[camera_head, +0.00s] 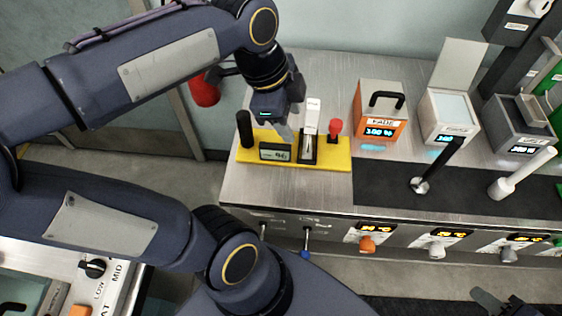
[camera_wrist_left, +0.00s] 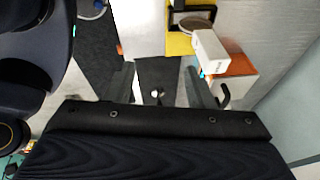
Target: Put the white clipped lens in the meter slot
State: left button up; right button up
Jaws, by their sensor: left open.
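A yellow meter base (camera_head: 338,162) stands on the steel counter, with a small display (camera_head: 275,151) and a dark slot (camera_head: 308,152). The white clipped lens (camera_head: 312,112) stands upright at the slot. In the left wrist view its white clip (camera_wrist_left: 210,50) and round lens (camera_wrist_left: 194,25) show over the black slot frame; I cannot tell how deep it sits. My left gripper (camera_head: 284,130) is open and empty just left of the clip, above the base; its fingers also show in the left wrist view (camera_wrist_left: 158,88). My right gripper (camera_head: 492,302) shows only partly at the bottom right.
A black post (camera_head: 245,130) and a red knob (camera_head: 335,128) flank the slot. An orange box (camera_head: 380,110), a white box (camera_head: 447,115) and a grey box (camera_head: 515,122) stand to the right. A dark mat (camera_head: 385,187) with handled tools lies in front.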

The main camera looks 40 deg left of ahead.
pick_arm(q)
jog(key=s+d+f+n+t+h, duration=0.1)
jog(key=s+f+n, duration=0.5)
jog(key=n, duration=0.8)
jog(key=shift+s+d+f+n+t+h, duration=0.2)
jog(key=shift+s+d+n+t+h, duration=0.15)
jog(key=shift+d+t, duration=0.65)
